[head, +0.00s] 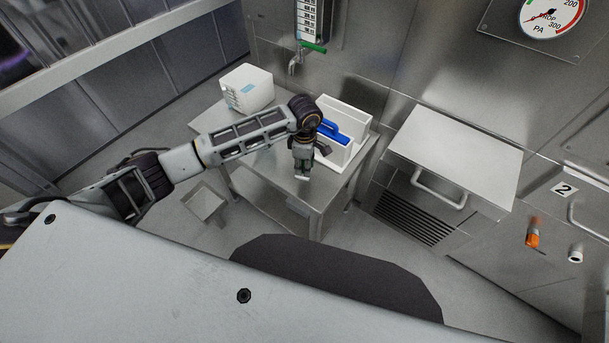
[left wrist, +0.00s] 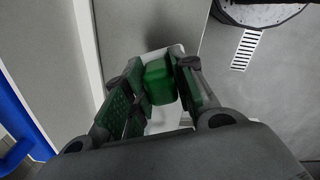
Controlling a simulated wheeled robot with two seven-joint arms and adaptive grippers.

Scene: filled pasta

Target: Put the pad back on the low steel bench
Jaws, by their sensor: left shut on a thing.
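My left gripper (head: 303,172) is shut on the pad, which has a green block-like part (left wrist: 159,82) between the fingers in the left wrist view. A pale part of the pad shows past the green block there, and in the head view the pad's white end (head: 302,178) shows just under the fingertips. The pad is over the low steel bench (head: 262,178), close to its front edge. I cannot tell whether it touches the top. My right gripper is not in view.
On the bench, a white open bin (head: 357,150) with a blue-handled thing (head: 330,130) stands just right of my gripper. A white box (head: 247,88) stands at the back left. A steel cabinet (head: 455,150) stands to the right. The bench's front left top is clear.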

